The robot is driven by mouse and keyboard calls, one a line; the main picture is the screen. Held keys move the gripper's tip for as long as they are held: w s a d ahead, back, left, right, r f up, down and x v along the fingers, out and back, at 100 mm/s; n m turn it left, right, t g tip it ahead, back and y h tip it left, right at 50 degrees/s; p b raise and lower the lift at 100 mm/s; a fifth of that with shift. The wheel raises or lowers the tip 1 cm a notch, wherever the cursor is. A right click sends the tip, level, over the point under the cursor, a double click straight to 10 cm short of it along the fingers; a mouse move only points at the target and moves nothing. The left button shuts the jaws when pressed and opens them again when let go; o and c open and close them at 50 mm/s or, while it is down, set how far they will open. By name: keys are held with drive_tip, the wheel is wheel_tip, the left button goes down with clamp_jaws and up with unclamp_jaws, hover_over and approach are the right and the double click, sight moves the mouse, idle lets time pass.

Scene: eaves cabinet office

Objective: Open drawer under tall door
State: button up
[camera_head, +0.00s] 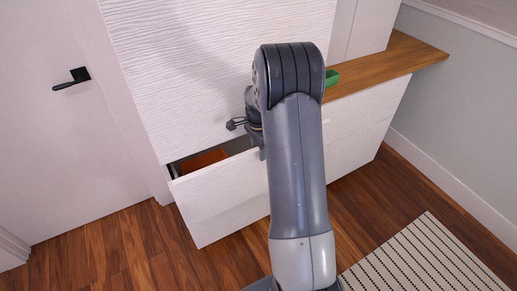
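The white drawer (220,203) under the tall textured door (195,60) is partly pulled out, its front standing away from the cabinet. Its dark inner side shows at the left, and an orange-brown thing (204,161) lies inside. My gripper (256,146) is at the top edge of the drawer front, near its right part, and is mostly hidden behind my arm. I cannot tell whether it touches the edge or whether its fingers are open or shut.
A second white drawer front (350,130) is to the right under a wooden counter (385,66), with a green thing (331,78) on the counter. A striped rug (430,262) lies at lower right. A door with a black handle (72,79) is at left. Wood floor is clear at lower left.

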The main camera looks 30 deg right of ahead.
clamp_jaws()
idle(0.3)
idle(0.3)
